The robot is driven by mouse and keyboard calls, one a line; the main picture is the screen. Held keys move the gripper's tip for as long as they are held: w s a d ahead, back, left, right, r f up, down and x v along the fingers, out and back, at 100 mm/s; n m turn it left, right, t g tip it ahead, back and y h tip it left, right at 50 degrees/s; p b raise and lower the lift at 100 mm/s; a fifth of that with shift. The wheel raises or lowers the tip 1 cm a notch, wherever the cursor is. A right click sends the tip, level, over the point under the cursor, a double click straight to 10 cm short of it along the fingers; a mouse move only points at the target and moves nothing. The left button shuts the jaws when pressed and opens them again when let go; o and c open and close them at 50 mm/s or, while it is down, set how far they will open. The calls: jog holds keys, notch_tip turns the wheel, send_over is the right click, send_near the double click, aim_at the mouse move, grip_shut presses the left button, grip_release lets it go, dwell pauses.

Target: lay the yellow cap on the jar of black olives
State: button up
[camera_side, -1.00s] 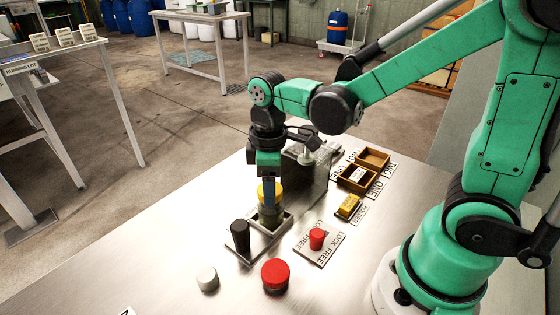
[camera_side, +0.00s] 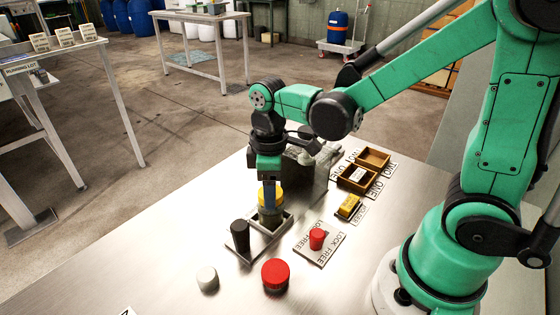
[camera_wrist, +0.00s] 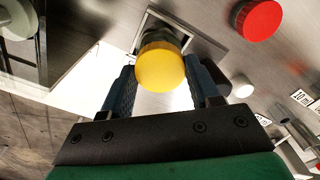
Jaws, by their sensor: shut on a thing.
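The yellow cap (camera_side: 265,196) is between the fingers of my gripper (camera_side: 270,204), which points straight down and is shut on it. In the wrist view the cap (camera_wrist: 160,68) shows between the two fingertips of my gripper (camera_wrist: 161,82). A greenish, see-through jar (camera_side: 270,216) stands upright directly below the cap, inside a square metal frame (camera_side: 285,228). Its contents are too small to make out. The cap looks in line with the jar and very close to it or touching; I cannot tell which. A finger hides part of both.
A black upright cylinder (camera_side: 240,238) stands just left of the frame. A red-topped jar (camera_side: 275,274) and a pale grey piece (camera_side: 207,279) are in front. A red knob (camera_side: 317,239) on a LOCK/FREE plate, a yellow block (camera_side: 349,207) and wooden trays (camera_side: 357,178) are at right.

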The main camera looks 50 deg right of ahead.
dwell(0.3)
jog(key=o, duration=1.4)
jog(key=shift+r, duration=3.5)
jog(key=shift+s, duration=0.1)
jog(key=m+t, duration=0.1)
jog(key=s+d+m+t, duration=0.1)
jog(key=m+t, duration=0.1)
jog(key=shift+m, duration=0.3)
jog(key=m+t, duration=0.2)
jog(key=d+m+t, duration=0.1)
jog(key=m+t, duration=0.1)
jog(key=shift+s, duration=0.3)
